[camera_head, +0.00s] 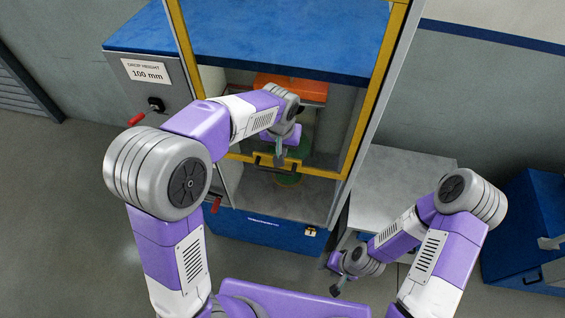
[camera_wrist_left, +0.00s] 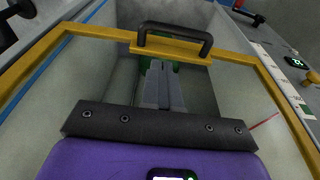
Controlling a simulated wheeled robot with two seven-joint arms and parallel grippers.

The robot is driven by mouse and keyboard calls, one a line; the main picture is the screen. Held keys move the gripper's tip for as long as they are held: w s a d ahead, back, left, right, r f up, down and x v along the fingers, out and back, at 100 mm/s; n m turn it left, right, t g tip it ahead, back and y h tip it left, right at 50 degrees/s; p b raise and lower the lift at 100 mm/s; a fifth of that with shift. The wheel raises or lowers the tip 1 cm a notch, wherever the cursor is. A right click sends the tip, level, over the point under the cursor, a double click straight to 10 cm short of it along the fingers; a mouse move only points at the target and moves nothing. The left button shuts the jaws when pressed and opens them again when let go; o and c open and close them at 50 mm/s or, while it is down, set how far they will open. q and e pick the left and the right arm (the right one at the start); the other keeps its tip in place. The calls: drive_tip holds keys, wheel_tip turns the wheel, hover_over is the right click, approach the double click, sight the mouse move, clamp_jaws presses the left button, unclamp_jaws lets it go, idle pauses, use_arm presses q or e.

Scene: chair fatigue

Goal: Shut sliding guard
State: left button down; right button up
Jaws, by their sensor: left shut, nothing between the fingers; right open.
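The sliding guard (camera_head: 331,171) is a clear panel in a yellow frame on the front of a blue-topped machine. Its lower yellow bar carries a black handle (camera_head: 264,163), and the handle also shows in the left wrist view (camera_wrist_left: 172,36). The bar stands above the machine's floor, with an open gap below it. My left gripper (camera_head: 280,157) is at the bar, beside the handle. In the left wrist view its fingers (camera_wrist_left: 160,78) are together and empty, pointing at the handle; I cannot tell whether they touch it. My right gripper (camera_head: 337,287) is open and empty, low at the right.
An orange block (camera_head: 290,88) and a green item show inside the machine. A grey control panel with a "DROP HEIGHT 100 mm" label (camera_head: 146,71) and a red lever (camera_head: 143,114) is at the left. A grey table (camera_head: 395,185) and a blue cabinet (camera_head: 530,230) stand right.

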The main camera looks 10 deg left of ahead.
sight(282, 171)
use_arm(q)
drive_tip(key=f, duration=0.7)
drive_tip(key=shift+w+f, duration=0.2)
drive_tip(key=shift+f, duration=0.1)
drive_tip(key=shift+s+f+p, duration=0.1)
drive_tip(key=shift+f+p, duration=0.2)
drive_tip(key=shift+f, duration=0.2)
use_arm(e)
drive_tip(key=shift+w+r, duration=0.1)
drive_tip(key=shift+r, duration=0.2)
use_arm(q)
drive_tip(key=shift+f, duration=0.1)
